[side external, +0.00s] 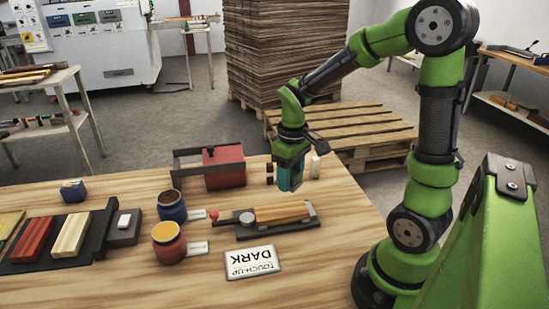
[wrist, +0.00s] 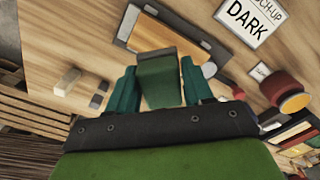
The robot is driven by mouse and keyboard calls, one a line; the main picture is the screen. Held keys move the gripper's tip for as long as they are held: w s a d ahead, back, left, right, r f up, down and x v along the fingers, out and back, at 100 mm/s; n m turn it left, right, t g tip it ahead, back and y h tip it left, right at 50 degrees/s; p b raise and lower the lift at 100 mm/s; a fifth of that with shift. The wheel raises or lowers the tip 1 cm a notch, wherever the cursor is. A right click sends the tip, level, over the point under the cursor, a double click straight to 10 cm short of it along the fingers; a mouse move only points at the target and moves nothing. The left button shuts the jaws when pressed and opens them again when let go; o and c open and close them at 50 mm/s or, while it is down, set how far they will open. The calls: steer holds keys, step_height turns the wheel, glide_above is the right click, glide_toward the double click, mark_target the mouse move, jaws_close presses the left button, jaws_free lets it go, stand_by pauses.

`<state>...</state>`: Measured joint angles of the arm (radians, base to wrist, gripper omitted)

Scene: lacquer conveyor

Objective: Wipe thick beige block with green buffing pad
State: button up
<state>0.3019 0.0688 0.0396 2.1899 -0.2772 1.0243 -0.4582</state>
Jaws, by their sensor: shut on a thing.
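My gripper (side external: 290,180) has teal fingers and is over the far part of the table, beyond the dark fixture. In the wrist view, my gripper (wrist: 158,85) is shut on a dark green block-shaped pad (wrist: 160,78). The pad appears held above the table. A beige block (side external: 72,235) lies beside a red block on a dark tray at the left. A tan wooden bar (side external: 282,212) lies in the dark fixture (side external: 250,234), also partly visible in the wrist view (wrist: 185,38). I cannot tell which of these two is the thick beige block.
A red box (side external: 224,167) with a dark frame stands left of my gripper. Two open pots, blue (side external: 172,207) and red (side external: 168,242), stand left of the fixture. A "TOUCH-UP DARK" sign (side external: 253,262) lies in front. A small off-white block (side external: 315,167) stands right of my gripper.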

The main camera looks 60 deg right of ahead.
mark_target(290, 209)
steer(key=shift+a+f+n, duration=0.1)
steer(key=shift+a+n, duration=0.05)
steer(key=shift+n, duration=0.25)
steer(key=shift+f, duration=3.85)
steer(key=shift+w+a, duration=0.2)
steer(key=shift+w, duration=0.05)
steer(key=shift+c, duration=0.3)
steer(key=shift+w+a+f, duration=0.1)
steer(key=shift+w+a, duration=0.95)
steer(key=shift+a, duration=0.05)
steer(key=shift+s+d, duration=1.35)
steer(key=shift+d, duration=0.05)
steer(key=shift+a+r, duration=0.1)
steer(key=shift+r, duration=4.05)
